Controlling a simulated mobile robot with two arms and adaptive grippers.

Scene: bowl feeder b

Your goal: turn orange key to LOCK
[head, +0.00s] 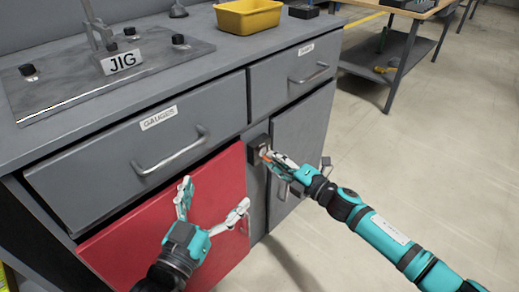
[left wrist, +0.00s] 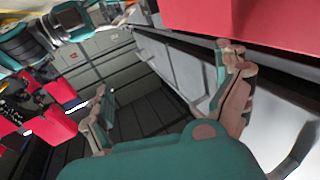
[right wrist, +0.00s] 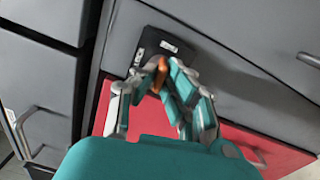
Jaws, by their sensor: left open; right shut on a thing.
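The orange key (right wrist: 161,73) sits at a dark lock plate (right wrist: 151,50) with white labels, on the grey cabinet front. One label reads LOCK; the other is too small to read. My right gripper (right wrist: 148,92) is shut on the key, its fingers on either side of it. In the head view the right gripper (head: 268,158) covers most of the key, and the lock plate (head: 257,146) shows just behind it. My left gripper (head: 212,198) is open and empty in front of the red cabinet door. Its spread fingers also show in the left wrist view (left wrist: 165,100).
The red door (head: 130,250) is under the GAUGES drawer (head: 140,150); a grey door (head: 300,135) with a handle is right of the lock. The bench top holds a JIG plate (head: 70,85) and a yellow bin (head: 248,16). Open floor (head: 430,170) lies right.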

